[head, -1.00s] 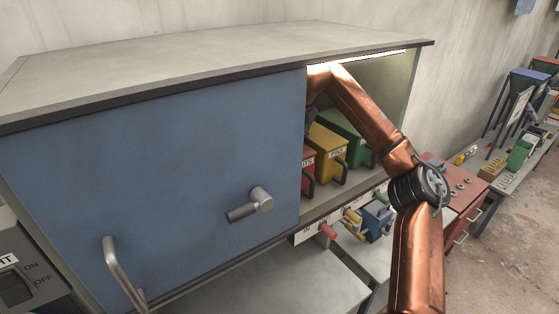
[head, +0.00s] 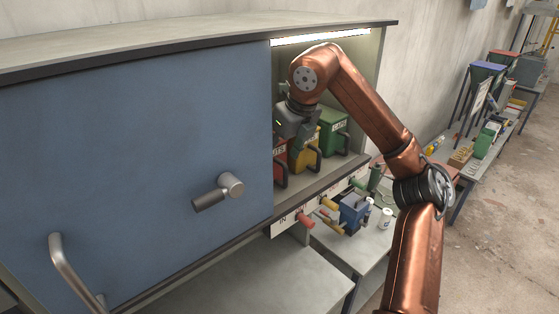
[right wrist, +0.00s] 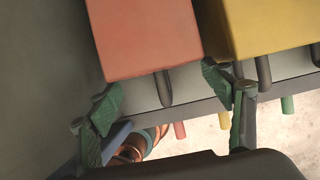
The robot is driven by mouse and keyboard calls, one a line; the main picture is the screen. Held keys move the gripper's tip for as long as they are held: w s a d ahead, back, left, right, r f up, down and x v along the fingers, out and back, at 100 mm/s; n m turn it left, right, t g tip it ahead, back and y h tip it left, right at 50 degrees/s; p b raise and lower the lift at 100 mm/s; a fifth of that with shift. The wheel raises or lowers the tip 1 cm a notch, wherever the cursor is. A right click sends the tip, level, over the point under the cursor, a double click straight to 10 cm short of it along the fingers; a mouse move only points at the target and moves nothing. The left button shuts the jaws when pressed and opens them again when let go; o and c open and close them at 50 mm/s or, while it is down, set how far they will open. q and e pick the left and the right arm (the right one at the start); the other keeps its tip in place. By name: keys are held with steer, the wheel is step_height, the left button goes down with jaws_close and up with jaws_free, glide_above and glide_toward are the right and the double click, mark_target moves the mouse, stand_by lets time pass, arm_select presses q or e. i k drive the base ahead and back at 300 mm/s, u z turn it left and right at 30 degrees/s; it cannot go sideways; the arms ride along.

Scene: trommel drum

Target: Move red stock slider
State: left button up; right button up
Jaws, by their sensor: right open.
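A red bin (head: 281,160) with a dark handle stands at the left of the open part of the cabinet, partly hidden by the blue door and my arm. My right gripper (head: 298,128) is inside the cabinet, above and in front of the bins. In the right wrist view the open gripper (right wrist: 162,98) has its green-padded fingers apart, near the front of the red bin (right wrist: 145,40). The bin's dark handle (right wrist: 165,88) shows between them, with no grip on it. A red knob (head: 305,220) sticks out below the shelf. My left gripper is out of view.
The blue door (head: 130,170) covers the cabinet's left part. A yellow bin (head: 306,157) and a green bin (head: 333,136) stand right of the red one. Yellow (head: 330,203) and green (head: 357,185) knobs line the front edge. A blue device (head: 353,210) sits below.

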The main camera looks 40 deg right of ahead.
mark_target(309, 222)
steer(key=z, duration=1.5)
